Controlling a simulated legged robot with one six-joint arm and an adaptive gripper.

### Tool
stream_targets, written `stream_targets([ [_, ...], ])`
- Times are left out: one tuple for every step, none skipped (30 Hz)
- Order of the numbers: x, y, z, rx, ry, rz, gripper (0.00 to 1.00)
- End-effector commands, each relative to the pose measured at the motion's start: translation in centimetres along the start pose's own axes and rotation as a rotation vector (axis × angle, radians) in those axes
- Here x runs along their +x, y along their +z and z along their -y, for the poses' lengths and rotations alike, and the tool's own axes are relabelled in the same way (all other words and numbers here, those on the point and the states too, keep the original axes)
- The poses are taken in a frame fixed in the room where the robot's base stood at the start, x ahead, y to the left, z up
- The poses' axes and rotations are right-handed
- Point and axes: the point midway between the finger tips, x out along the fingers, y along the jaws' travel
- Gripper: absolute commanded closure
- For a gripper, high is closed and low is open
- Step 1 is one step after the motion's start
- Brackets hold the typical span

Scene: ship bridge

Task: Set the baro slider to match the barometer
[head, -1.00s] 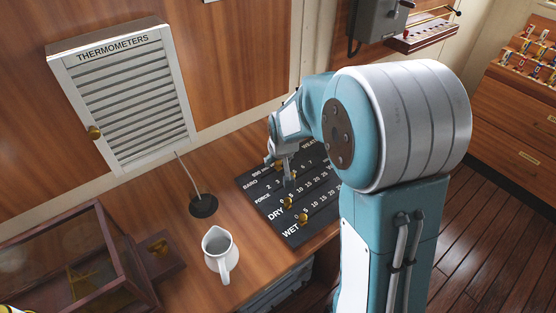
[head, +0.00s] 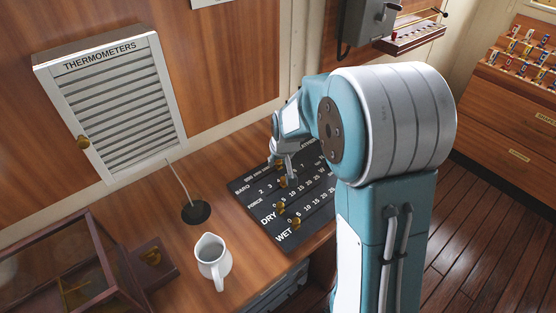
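The black weather board (head: 306,212) lies on the wooden desk, with white rows for baro, force, dry and wet. Brass sliders sit on it: the dry slider (head: 281,207), the wet slider (head: 296,223) and one near the force row (head: 282,182). My gripper (head: 286,174) is over the upper left part of the board, by the baro and force rows. It points down and hides part of the baro row. Its fingers are small here, and I cannot tell whether they hold a slider. No barometer is clearly visible.
A white jug (head: 213,260) and a black round base with a thin rod (head: 196,212) stand left of the board. A glass-sided wooden case (head: 70,265) is at the lower left. The white louvred thermometer box (head: 115,105) hangs on the wall.

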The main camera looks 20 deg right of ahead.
Motion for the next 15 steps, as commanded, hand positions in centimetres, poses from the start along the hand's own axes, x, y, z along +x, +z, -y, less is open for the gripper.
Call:
stream_targets([
  [0.0, 0.0, 0.0, 0.0, 0.0, -0.001, 0.37],
  [0.0, 0.0, 0.0, 0.0, 0.0, -0.001, 0.37],
  [-0.1, -0.1, 0.0, 0.0, 0.0, -0.001, 0.37],
  [-0.1, -0.1, 0.0, 0.0, 0.0, -0.002, 0.37],
  [-0.1, -0.1, 0.0, 0.0, 0.0, -0.002, 0.37],
  [-0.1, -0.1, 0.0, 0.0, 0.0, -0.002, 0.37],
  [-0.1, -0.1, 0.0, 0.0, 0.0, -0.002, 0.37],
  [-0.1, -0.1, 0.0, 0.0, 0.0, -0.002, 0.37],
  [-0.1, -0.1, 0.0, 0.0, 0.0, -0.002, 0.37],
  [-0.1, -0.1, 0.0, 0.0, 0.0, -0.003, 0.37],
  [-0.2, -0.1, 0.0, 0.0, 0.0, -0.003, 0.37],
  [-0.4, -0.1, 0.0, 0.0, 0.0, -0.003, 0.37],
  [-0.6, -0.1, 0.0, 0.0, 0.0, -0.004, 0.37],
  [-0.9, -0.1, 0.0, 0.0, 0.0, -0.004, 0.37],
  [-1.5, -0.2, 0.0, 0.0, 0.0, -0.006, 0.37],
])
